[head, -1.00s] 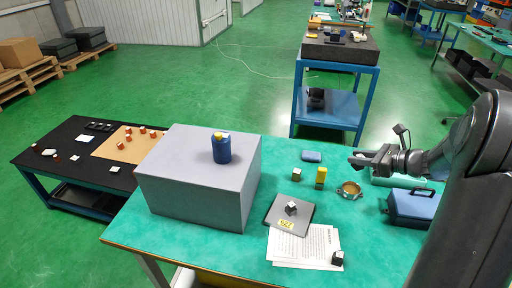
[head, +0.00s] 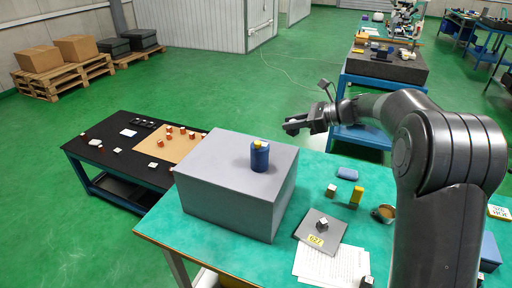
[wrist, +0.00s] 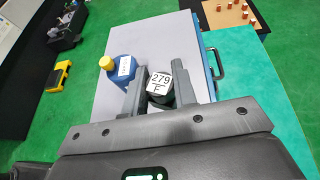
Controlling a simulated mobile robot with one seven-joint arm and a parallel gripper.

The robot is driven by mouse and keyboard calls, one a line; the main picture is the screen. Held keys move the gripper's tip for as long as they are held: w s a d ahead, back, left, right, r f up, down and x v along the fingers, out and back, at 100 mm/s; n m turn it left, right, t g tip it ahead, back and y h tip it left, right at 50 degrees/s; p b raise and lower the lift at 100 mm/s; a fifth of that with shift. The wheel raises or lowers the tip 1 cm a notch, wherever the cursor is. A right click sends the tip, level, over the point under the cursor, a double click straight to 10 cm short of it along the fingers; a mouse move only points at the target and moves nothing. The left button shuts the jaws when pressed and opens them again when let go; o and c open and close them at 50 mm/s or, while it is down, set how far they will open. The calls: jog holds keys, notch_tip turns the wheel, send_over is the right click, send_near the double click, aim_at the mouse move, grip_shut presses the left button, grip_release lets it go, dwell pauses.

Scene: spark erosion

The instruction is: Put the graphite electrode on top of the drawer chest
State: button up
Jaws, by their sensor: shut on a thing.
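My gripper (head: 290,127) is shut on the graphite electrode (wrist: 160,88), a dark block with a white top face marked "279 F" in the wrist view. In the head view I cannot make out the electrode between the fingers. The drawer chest (head: 228,202) is a grey box on the green table; its flat top shows below the fingers in the wrist view (wrist: 105,92). In the head view my gripper is raised, behind and to the right of the chest's top. I cannot tell the height between electrode and chest.
A blue bottle (head: 259,157) with a yellow cap stands on the chest's top; much of that top is bare. On the table (head: 190,234) are a dark plate (head: 330,232) bearing a small block, papers (head: 318,262) and a yellow item (head: 356,195).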

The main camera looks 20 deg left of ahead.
aim_at(298, 133)
jog(key=x, duration=0.3)
jog(key=f+x, duration=0.1)
jog(key=x, duration=0.6)
jog(key=shift+w+d+f, duration=0.2)
jog(key=shift+w+d, duration=0.05)
jog(key=shift+d, duration=0.1)
jog(key=shift+f, duration=2)
jog(key=o, duration=1)
jog(key=shift+f, duration=0.15)
jog(key=shift+d+r, duration=0.25)
jog(key=shift+r, duration=0.05)
jog(key=v, duration=1)
jog(key=shift+d, duration=0.25)
jog(key=shift+d+r, duration=0.25)
jog(key=shift+d, duration=0.2)
